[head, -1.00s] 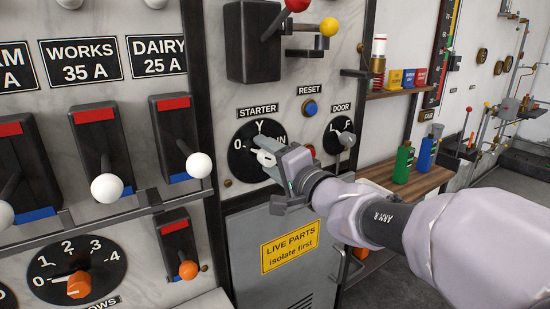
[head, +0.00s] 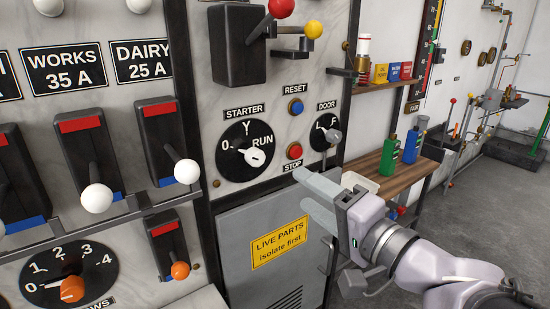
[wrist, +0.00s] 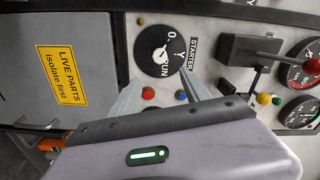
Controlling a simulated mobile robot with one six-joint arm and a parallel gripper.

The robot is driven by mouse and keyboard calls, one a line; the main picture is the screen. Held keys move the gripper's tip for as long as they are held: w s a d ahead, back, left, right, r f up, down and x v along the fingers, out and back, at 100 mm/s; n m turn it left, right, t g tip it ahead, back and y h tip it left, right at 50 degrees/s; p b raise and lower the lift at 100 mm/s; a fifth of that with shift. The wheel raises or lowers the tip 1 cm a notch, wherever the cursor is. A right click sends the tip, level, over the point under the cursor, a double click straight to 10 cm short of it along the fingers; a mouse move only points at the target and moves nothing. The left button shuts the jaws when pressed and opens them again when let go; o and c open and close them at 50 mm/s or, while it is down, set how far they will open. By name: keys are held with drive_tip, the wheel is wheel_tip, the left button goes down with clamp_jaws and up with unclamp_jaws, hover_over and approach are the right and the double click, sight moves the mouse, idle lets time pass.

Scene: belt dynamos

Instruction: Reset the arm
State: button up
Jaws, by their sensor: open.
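My gripper (head: 312,190) is open and empty in the head view. It hangs in front of the panel, right of and below the starter switch (head: 230,160), clear of its knob. The starter's white knob (head: 255,157) sits beside the RUN mark. In the wrist view the two open fingers (wrist: 160,92) point at the panel, and the starter dial (wrist: 160,50) lies beyond them with nothing held. My arm comes in from the lower right of the head view.
Near the gripper are the red stop button (head: 294,151), blue reset button (head: 296,106) and door switch (head: 325,132). Below is a grey cabinet door with a yellow sign (head: 279,243). Open floor lies further right.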

drive_tip(key=s+a+f+n+g+h, duration=0.2)
drive_tip(key=s+a+f+n+g, duration=0.3)
drive_tip(key=s+f+g, duration=0.6)
drive_tip(key=s+d+f+m+t+h, duration=0.1)
drive_tip(key=s+d+f+h, duration=0.3)
drive_tip(key=s+d+h, duration=0.2)
drive_tip(key=shift+d+f+t, duration=0.2)
drive_tip(key=shift+d+t, duration=0.2)
drive_tip(key=shift+d, duration=0.5)
drive_tip(key=shift+s, duration=0.1)
drive_tip(key=shift+c, duration=0.2)
